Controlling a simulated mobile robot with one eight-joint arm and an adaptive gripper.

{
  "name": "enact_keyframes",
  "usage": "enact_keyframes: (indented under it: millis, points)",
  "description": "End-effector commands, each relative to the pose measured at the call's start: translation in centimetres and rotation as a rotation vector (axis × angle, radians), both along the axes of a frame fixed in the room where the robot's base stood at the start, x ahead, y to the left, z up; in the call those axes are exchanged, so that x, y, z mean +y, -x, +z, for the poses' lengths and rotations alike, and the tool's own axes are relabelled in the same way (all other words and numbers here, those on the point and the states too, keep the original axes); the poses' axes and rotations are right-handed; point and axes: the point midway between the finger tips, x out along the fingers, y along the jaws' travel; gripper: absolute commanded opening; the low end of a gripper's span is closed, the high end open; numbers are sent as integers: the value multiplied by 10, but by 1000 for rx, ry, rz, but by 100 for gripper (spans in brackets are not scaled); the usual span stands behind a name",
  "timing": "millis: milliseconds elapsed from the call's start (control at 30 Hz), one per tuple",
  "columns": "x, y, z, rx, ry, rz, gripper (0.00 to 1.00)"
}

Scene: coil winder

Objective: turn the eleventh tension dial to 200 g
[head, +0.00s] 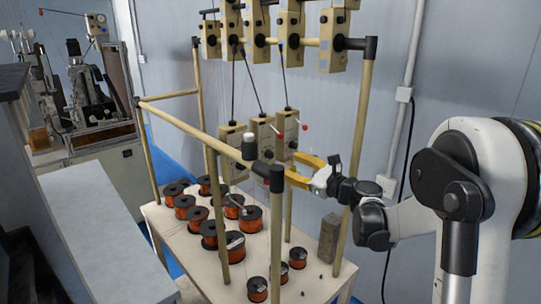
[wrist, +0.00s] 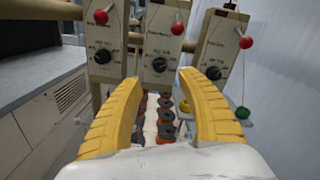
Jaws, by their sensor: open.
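Three beige tension units stand in a row in the wrist view: left (wrist: 105,40), middle (wrist: 160,42) and right (wrist: 218,45). Each has a black dial: left dial (wrist: 102,56), middle dial (wrist: 159,64), right dial (wrist: 213,73). Their scale marks are too small to read, and no number shows which is the eleventh. The lower row also shows in the head view (head: 263,135). My gripper (head: 288,167) is open and empty, its yellow fingers pointing toward this row. In the wrist view my gripper (wrist: 160,82) is centred below the middle dial, apart from it.
More tension units (head: 288,38) hang on the upper rail. A beige post (head: 276,225) and rail (head: 195,132) stand close to my gripper. Several orange wire spools (head: 250,218) sit on the white table (head: 190,270) below. A grey wall (head: 345,110) is behind.

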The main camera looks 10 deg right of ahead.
Motion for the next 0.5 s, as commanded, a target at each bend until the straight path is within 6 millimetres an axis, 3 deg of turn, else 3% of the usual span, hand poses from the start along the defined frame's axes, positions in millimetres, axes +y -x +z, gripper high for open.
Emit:
enact_keyframes:
  millis: [300,500]
  points:
    - [31,-53,0,0,3,2,46]
    - [40,-68,0,0,3,1,46]
